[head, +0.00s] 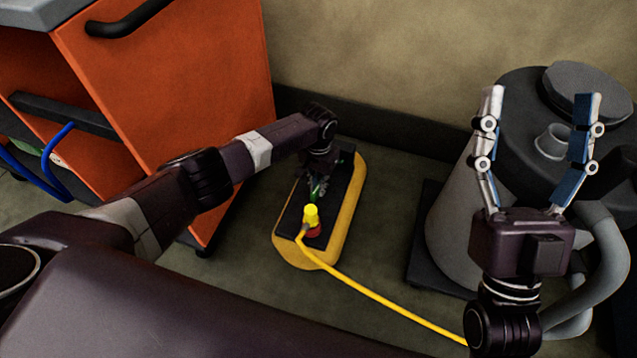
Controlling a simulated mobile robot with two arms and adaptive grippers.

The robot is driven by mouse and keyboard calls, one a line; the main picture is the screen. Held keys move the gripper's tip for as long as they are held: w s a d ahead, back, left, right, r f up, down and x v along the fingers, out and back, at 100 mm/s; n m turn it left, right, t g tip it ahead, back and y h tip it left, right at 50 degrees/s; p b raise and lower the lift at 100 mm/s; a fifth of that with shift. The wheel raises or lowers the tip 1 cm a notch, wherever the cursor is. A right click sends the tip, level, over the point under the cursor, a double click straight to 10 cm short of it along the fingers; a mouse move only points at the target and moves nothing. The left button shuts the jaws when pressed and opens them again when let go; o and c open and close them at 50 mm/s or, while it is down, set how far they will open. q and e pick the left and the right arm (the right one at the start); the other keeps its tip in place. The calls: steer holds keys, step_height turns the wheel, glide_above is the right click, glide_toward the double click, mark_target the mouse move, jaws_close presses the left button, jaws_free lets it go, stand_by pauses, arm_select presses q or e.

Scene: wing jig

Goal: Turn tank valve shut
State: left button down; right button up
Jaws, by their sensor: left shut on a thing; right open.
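The yellow tank (349,222) lies on the floor in the middle of the head view, with a dark plate along its top. My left gripper (318,188) points down over this plate and is shut on a small part there, which seems to be the tank valve. A little green shows at its fingers, but the fingers hide most of the part, so I cannot tell how far the valve is turned. My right gripper (540,103) is raised at the right, open and empty, with its fingers wide apart.
A yellow fitting (311,215) with a red base stands at the tank's near end, close to my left gripper. A yellow hose (385,299) runs from it to the lower right. An orange cabinet (170,75) stands left, a grey vacuum-like machine (455,225) right.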

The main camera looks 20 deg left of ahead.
arm_select(q)
steer(key=m, duration=0.3)
steer(key=shift+p, duration=0.4)
steer(key=shift+m, duration=0.4)
steer(key=m, duration=0.2)
steer(key=shift+m, duration=0.4)
steer(key=m, duration=0.2)
steer(key=shift+m, duration=0.4)
steer(key=m, duration=0.3)
steer(key=shift+m, duration=1.4)
arm_select(e)
steer(key=w+f+g+h, duration=0.1)
steer(key=w+f+g, duration=0.3)
steer(key=w+f, duration=0.1)
steer(key=shift+a+f+h, duration=0.3)
steer(key=shift+f, duration=0.35)
arm_select(q)
steer(key=shift+m, duration=0.3)
steer(key=c, duration=2)
jaws_free()
